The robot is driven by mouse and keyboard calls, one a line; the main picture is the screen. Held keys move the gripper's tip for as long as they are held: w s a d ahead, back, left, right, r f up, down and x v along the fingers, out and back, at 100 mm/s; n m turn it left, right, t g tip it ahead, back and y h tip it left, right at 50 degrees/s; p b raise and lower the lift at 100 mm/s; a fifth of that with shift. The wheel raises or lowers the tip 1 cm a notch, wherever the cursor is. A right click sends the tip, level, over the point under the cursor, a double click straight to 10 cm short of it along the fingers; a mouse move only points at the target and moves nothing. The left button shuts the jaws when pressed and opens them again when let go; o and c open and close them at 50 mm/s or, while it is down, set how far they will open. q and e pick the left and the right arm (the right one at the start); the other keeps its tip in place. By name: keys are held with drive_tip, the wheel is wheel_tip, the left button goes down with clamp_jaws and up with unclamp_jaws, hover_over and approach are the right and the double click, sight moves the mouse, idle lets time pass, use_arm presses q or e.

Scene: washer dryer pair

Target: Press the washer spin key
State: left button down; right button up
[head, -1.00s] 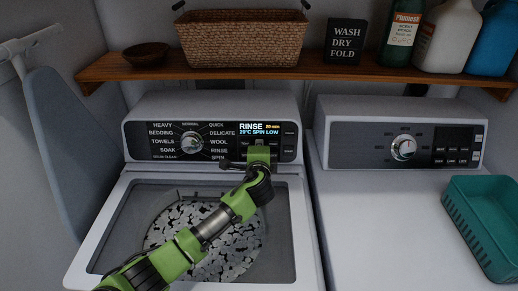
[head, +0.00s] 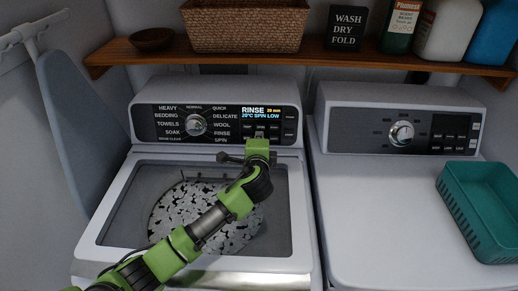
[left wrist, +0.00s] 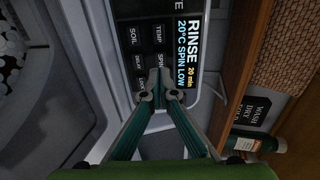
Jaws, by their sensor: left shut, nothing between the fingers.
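The washer (head: 128,215) stands on the left with its dark control panel (head: 170,110). Its display (head: 260,113) reads RINSE, 20°C SPIN LOW. My left gripper (head: 259,136) is at the panel's lower edge, below the display, and hides part of the keys there. In the left wrist view its closed, empty fingertips (left wrist: 160,78) are right beside the spin key (left wrist: 161,60), near the temp key (left wrist: 159,35). I cannot tell whether they touch the key. My right gripper is not in view.
The washer knob (head: 196,125) is left of the display. The dryer (head: 360,220) stands to the right, with a teal bin (head: 452,205) on top. A wooden shelf (head: 330,58) above holds a basket (head: 246,28), a sign and bottles. My left arm crosses the washer lid.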

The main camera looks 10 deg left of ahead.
use_arm(q)
drive_tip(key=b+v, duration=0.1)
drive_tip(key=v, duration=0.6)
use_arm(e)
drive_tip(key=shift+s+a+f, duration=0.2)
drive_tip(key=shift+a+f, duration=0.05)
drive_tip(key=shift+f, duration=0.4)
use_arm(q)
drive_tip(key=shift+d+r, duration=0.1)
drive_tip(key=shift+r, duration=0.05)
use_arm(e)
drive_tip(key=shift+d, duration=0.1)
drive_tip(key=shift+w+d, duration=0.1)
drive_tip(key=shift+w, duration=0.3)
use_arm(q)
drive_tip(key=shift+w, duration=0.1)
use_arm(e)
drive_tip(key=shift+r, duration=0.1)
